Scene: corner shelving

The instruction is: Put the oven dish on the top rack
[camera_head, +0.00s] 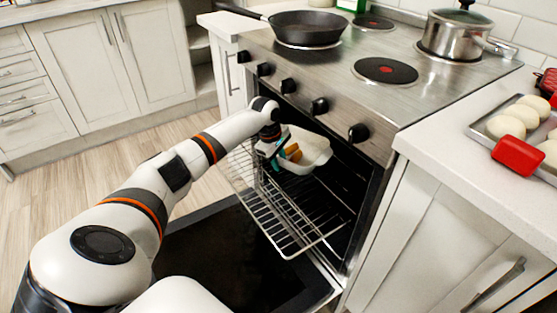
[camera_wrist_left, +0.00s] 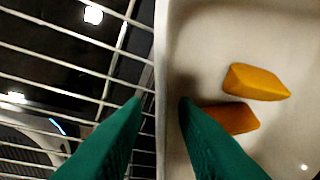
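The white oven dish (camera_head: 316,152) is inside the open oven, at the level of the pulled-out wire rack's (camera_head: 285,222) back part. Orange wedge-shaped pieces lie in it, and the dish also fills the right of the left wrist view (camera_wrist_left: 205,50). My left gripper (camera_head: 276,158) is at the dish's left side. In the wrist view its teal fingers (camera_wrist_left: 160,104) straddle the dish wall, one outside over the rack wires and one inside, with gaps visible. Whether the dish rests fully on a rack cannot be told. My right gripper is not in view.
The oven door (camera_head: 225,265) is folded down below the rack. A stovetop with a black pan (camera_head: 306,27) and a steel pot (camera_head: 455,35) is above. A tray with dough balls and red-handled holders (camera_head: 519,156) stands on the right counter. Floor to the left is clear.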

